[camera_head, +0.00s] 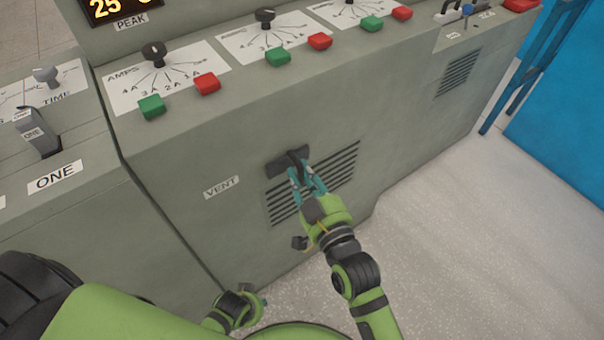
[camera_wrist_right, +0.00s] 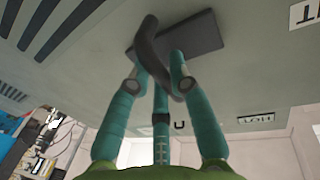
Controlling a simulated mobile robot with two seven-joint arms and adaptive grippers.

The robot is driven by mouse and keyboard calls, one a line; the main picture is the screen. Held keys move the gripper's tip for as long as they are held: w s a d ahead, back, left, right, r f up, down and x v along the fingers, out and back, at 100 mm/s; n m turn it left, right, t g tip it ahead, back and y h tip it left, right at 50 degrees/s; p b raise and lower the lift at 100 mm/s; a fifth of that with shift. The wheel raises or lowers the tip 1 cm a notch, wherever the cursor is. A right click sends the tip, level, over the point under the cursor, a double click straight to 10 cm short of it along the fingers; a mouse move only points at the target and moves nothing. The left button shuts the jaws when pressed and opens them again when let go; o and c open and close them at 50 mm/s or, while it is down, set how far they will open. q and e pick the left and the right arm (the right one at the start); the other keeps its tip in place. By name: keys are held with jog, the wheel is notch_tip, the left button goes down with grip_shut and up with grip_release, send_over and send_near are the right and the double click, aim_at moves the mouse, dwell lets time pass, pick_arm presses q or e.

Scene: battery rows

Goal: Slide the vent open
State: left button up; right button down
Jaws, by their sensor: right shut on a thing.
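The vent (camera_head: 341,172) is a set of dark horizontal slots low on the front of the grey cabinet, left of the middle of its face. A dark plate with a curved black handle (camera_head: 291,157) sits at the vent's upper left, beside the VENT label (camera_head: 221,187). Open slots show to its right and below it. My right gripper (camera_head: 297,170) is shut on the handle. In the right wrist view the teal fingers close around the curved handle (camera_wrist_right: 150,45) in front of the dark plate (camera_wrist_right: 205,36). Part of my left arm shows at the bottom; its gripper's jaws are unclear.
Dials with green buttons (camera_head: 152,106) and red buttons (camera_head: 207,84) line the cabinet's sloped top. A second grille (camera_head: 457,72) is at the right end of the face. A blue panel (camera_head: 562,120) stands at the far right. The floor (camera_head: 470,240) in front is clear.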

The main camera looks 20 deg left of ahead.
jog(key=w+d, duration=0.2)
jog(key=w, duration=0.1)
jog(key=w+d, duration=0.2)
jog(key=w, duration=0.1)
jog(key=w+d, duration=0.3)
jog(key=shift+w+d+f, duration=0.1)
jog(key=shift+w+d, duration=0.2)
jog(key=c, duration=1.1)
grip_release()
jog(key=shift+w, duration=0.15)
jog(key=shift+s, duration=0.2)
jog(key=v, duration=1.2)
jog(key=shift+w, duration=0.15)
